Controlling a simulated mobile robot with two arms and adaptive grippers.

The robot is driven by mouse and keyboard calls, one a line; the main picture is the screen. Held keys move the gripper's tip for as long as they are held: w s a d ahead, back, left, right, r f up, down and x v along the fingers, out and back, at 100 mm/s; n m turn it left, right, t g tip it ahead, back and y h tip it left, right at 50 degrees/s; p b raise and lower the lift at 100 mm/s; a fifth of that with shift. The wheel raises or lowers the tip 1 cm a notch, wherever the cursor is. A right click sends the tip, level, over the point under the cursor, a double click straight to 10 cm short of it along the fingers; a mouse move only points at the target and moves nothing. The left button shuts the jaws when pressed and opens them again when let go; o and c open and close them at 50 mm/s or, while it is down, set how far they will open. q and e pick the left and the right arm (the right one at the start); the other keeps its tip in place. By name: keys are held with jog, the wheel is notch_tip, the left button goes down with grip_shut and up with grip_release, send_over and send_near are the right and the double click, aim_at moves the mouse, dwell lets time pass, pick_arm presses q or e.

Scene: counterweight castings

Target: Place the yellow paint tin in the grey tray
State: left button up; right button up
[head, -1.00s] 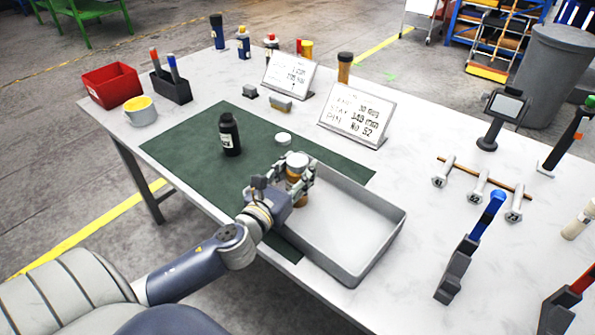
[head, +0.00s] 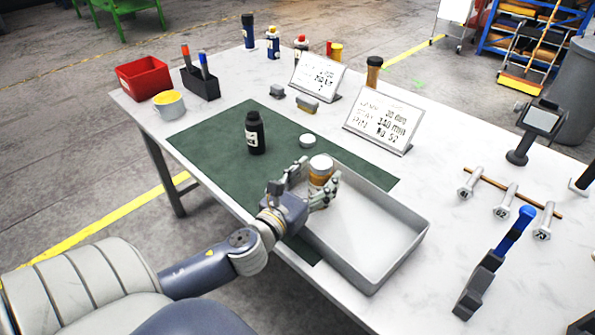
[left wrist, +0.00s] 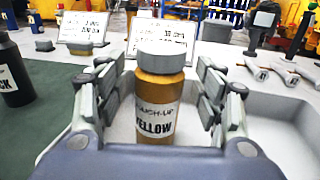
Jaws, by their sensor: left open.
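The yellow paint tin (head: 320,172) is an amber-yellow bottle with a pale cap, at the far left end of the grey tray (head: 415,242). The tin's label reads "YELLOW" in the left wrist view (left wrist: 158,105), where it looks upright with the tray (left wrist: 275,135) around it. Its base is hidden by my gripper, so I cannot see what it touches. My left gripper (head: 315,182) is open, with its fingers on either side of the tin and gaps showing between. My right gripper is not in view.
A black bottle (head: 255,133) and a pale lid (head: 308,141) are on the green mat (head: 205,140). Sign stands (head: 384,121) are behind. Bolts (head: 506,201) and a blue-handled tool (head: 490,262) lie right of the tray. Most of the tray floor is clear.

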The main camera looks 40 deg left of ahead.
pick_arm(q)
jog(key=s, duration=0.2)
jog(key=s+b, duration=0.1)
jog(key=s, duration=0.5)
jog(key=shift+s+d+f+b, duration=0.1)
jog(key=shift+d+b, duration=0.25)
jog(key=shift+b, duration=0.05)
jog(key=shift+s+r, duration=0.2)
jog(key=shift+s, duration=0.55)
